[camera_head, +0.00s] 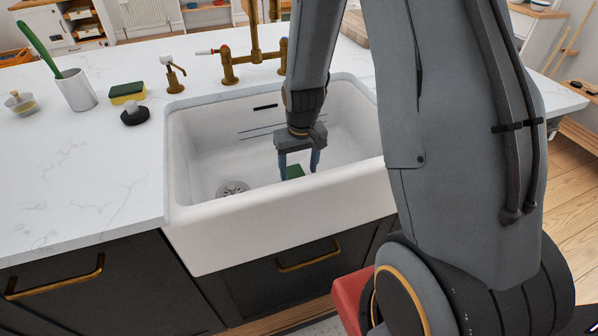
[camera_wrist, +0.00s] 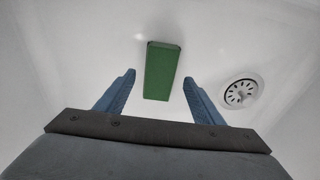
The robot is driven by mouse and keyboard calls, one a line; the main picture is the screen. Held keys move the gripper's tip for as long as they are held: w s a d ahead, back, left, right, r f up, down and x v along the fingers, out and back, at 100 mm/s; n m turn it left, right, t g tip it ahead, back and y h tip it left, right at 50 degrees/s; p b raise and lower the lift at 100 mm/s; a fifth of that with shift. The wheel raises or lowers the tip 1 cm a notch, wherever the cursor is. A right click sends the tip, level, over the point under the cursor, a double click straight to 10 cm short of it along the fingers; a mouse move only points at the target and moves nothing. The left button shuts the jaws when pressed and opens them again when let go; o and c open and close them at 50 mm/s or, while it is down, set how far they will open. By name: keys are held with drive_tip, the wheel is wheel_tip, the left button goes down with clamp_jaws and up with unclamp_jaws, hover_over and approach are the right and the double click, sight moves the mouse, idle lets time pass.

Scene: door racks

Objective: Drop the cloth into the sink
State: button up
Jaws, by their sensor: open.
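The white sink (camera_head: 280,218) is set into the marble counter. A green block-like piece (camera_head: 295,171) lies inside it; it also shows in the wrist view (camera_wrist: 161,72). It looks like a stiff rectangular block, and I cannot tell whether it is the cloth. My gripper (camera_head: 298,172) is inside the sink, pointing down above the green piece. In the wrist view my gripper (camera_wrist: 159,80) has its blue fingers spread wide, with the green piece beyond and between the tips, apparently not touched. No other cloth is clearly in view.
The drain (camera_wrist: 241,93) lies beside the green piece. A brass faucet (camera_head: 255,58) stands behind the sink. A yellow-green sponge (camera_head: 127,93), a black round item (camera_head: 134,115) and a white cup with a green brush (camera_head: 77,90) stand on the counter (camera_head: 90,180) at left.

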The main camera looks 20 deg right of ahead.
wheel_tip(320, 180, up, 11)
drive_tip(key=s, duration=0.1)
drive_tip(key=shift+s+b, duration=0.15)
drive_tip(key=shift+b, duration=0.3)
